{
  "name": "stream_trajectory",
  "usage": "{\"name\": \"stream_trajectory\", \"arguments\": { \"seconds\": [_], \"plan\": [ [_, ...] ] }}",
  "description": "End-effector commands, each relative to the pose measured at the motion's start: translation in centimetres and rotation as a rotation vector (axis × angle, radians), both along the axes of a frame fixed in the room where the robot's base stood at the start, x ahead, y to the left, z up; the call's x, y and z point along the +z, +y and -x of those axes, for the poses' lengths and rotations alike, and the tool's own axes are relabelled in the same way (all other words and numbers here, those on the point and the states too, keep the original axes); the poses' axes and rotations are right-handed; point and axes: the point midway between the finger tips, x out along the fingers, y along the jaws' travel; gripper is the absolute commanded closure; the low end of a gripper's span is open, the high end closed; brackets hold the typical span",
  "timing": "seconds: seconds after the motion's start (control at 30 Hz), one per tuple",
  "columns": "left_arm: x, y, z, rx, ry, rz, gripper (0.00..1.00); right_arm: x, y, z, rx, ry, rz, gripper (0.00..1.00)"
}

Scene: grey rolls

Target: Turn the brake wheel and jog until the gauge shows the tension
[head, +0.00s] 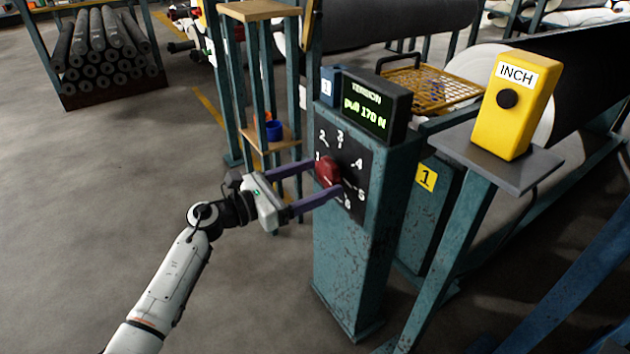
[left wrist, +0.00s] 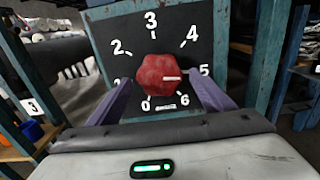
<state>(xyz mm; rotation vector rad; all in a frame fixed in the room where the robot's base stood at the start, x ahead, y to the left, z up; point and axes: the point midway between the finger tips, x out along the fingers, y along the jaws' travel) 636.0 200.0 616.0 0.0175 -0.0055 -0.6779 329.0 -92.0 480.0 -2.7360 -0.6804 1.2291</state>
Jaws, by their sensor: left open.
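The red brake wheel (head: 327,171) sits on a dark dial plate (head: 352,160) numbered 0 to 6 on a teal post. In the left wrist view the wheel (left wrist: 158,73) has a white mark pointing right, toward 5. My left gripper (head: 326,180) is open, its two purple fingers reaching to either side of the wheel; whether they touch it I cannot tell. The gauge (head: 367,108) on top of the post reads "TENSION" and "pull 170 N" in green. The yellow INCH box (head: 513,105) with a black button (head: 507,98) stands on a grey shelf at right. My right gripper is out of view.
A teal rack (head: 258,120) holding a blue cup (head: 273,130) stands close behind my left gripper. A yellow mesh guard (head: 420,85) and large rolls lie behind the post. Stacked grey rolls (head: 100,60) are at the far left. The floor at left is clear.

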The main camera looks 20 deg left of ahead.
Motion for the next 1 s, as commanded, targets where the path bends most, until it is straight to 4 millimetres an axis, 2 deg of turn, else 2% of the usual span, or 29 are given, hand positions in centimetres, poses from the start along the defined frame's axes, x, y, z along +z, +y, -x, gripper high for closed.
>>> {"name": "stream_trajectory", "arguments": {
  "seconds": [0.27, 0.5, 0.77, 1.0],
  "plan": [
    [0.04, -0.12, -0.12, 0.000, 0.000, 0.000, 0.26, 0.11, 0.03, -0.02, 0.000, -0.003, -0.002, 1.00],
    [0.03, -0.10, -0.10, 0.000, 0.000, 0.000, 0.66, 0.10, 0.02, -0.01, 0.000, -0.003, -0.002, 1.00],
    [0.07, -0.10, -0.06, -0.001, 0.013, 0.016, 0.67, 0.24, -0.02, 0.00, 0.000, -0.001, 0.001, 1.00],
    [0.11, -0.10, -0.02, -0.001, 0.084, 0.103, 0.67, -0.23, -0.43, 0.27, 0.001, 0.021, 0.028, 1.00]
  ]
}}
